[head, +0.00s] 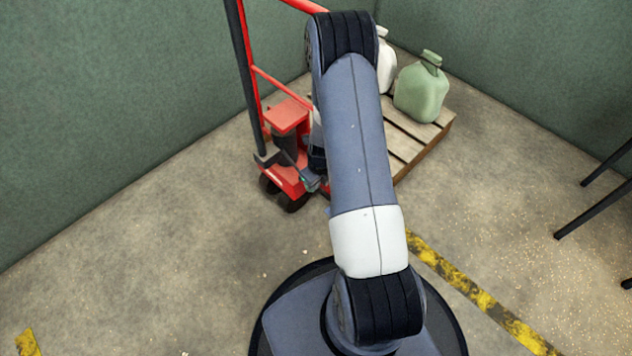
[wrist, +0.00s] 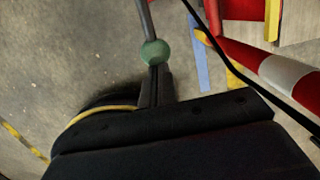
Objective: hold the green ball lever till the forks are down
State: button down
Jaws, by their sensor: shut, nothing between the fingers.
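The green ball (wrist: 155,52) sits on the end of a grey lever rod (wrist: 146,20) in the wrist view. My gripper (wrist: 155,75) is shut and empty, with its fingertips right at the ball's near side. Whether they touch it I cannot tell. In the head view the red pallet truck (head: 287,116) stands upright at the pallet's left end, and my arm hides part of it. The forks cannot be made out, so their height does not show.
A wooden pallet (head: 436,130) carries a green jug (head: 421,88) and a white jug (head: 386,66). Green walls close off the back and left. Dark legs (head: 595,206) stand at the right. The floor at left is open, with yellow-black tape (head: 480,298) at the front right.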

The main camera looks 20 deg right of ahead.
jog(key=shift+f, duration=0.35)
dwell(0.4)
jog(key=s+d+r+p, duration=0.1)
jog(key=s+r+p, duration=0.2)
jog(key=r, duration=0.3)
jog(key=s+d+r+p, duration=0.1)
jog(key=s+r+p, duration=0.2)
jog(key=r, duration=0.4)
jog(key=shift+s+d+p, duration=0.15)
jog(key=shift+s+p, duration=0.05)
jog(key=shift+p, duration=0.1)
